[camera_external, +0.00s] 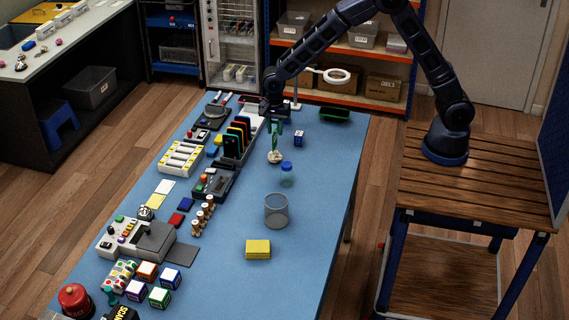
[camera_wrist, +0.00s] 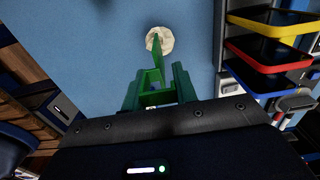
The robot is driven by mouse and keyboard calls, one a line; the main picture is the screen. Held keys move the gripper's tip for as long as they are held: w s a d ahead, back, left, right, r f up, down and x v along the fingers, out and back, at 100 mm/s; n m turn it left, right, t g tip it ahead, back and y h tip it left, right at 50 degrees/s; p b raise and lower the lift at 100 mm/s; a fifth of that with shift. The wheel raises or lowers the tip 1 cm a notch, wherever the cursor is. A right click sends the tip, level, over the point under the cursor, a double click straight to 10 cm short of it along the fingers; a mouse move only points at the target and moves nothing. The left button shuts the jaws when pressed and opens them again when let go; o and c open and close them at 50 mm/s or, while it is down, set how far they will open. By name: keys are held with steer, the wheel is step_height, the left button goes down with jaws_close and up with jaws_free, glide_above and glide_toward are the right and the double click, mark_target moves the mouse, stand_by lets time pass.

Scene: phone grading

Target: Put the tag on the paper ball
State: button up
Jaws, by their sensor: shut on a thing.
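The paper ball (camera_external: 274,157) is a small, whitish, crumpled ball on the blue table, right of the phone rack. It also shows at the top middle of the wrist view (camera_wrist: 165,35). My gripper (camera_external: 276,128) has green fingers and points down just above the ball. In the wrist view it is shut on a thin green piece (camera_wrist: 157,62) that looks like the tag. The green piece's far end overlaps the ball's near edge in that view. I cannot tell whether the two touch.
A rack of upright phones (camera_external: 237,138) stands close left of my gripper. A small blue-and-white cube (camera_external: 298,138) is to the right. The table's right side is mostly clear.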

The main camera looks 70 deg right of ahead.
steer(key=shift+f, duration=0.65)
steer(key=shift+f, duration=0.2)
steer(key=o, duration=0.9)
steer(key=shift+o, duration=0.2)
steer(key=shift+r, duration=0.1)
